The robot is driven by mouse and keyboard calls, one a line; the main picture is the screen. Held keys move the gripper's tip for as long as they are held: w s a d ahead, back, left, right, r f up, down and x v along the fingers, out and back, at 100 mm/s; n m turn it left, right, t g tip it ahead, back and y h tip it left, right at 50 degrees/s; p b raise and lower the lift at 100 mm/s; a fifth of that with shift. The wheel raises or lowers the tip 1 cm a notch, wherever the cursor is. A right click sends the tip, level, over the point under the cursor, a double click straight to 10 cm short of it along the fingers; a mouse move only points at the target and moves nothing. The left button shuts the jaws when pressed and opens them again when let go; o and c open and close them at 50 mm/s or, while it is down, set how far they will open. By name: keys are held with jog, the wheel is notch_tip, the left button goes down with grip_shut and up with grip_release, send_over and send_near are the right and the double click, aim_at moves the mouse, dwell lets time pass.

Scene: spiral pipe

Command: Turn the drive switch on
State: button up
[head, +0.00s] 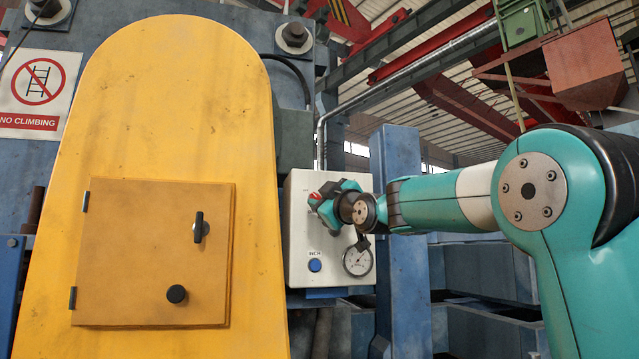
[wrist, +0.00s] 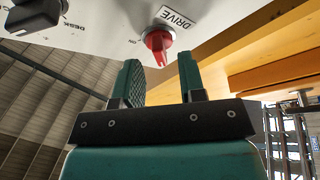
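The drive switch is a red knob (wrist: 157,42) on a pale panel in the wrist view, beside a DRIVE label (wrist: 178,18) and a small ON mark (wrist: 132,41). My gripper (wrist: 159,62) is open, one finger on each side of the line to the knob. The knob shows just beyond the fingertips; I see no clear contact. In the head view a bit of the red knob (head: 315,197) shows at the white control box (head: 299,247). My gripper (head: 326,200) is at the box's upper face and hides part of it.
A black knob (wrist: 40,14) by a DESK label shares the panel. A yellow housing (head: 165,110) stands close on the left, a blue post (head: 397,165) on the right.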

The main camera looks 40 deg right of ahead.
jog(key=shift+x, duration=0.75)
grip_shut()
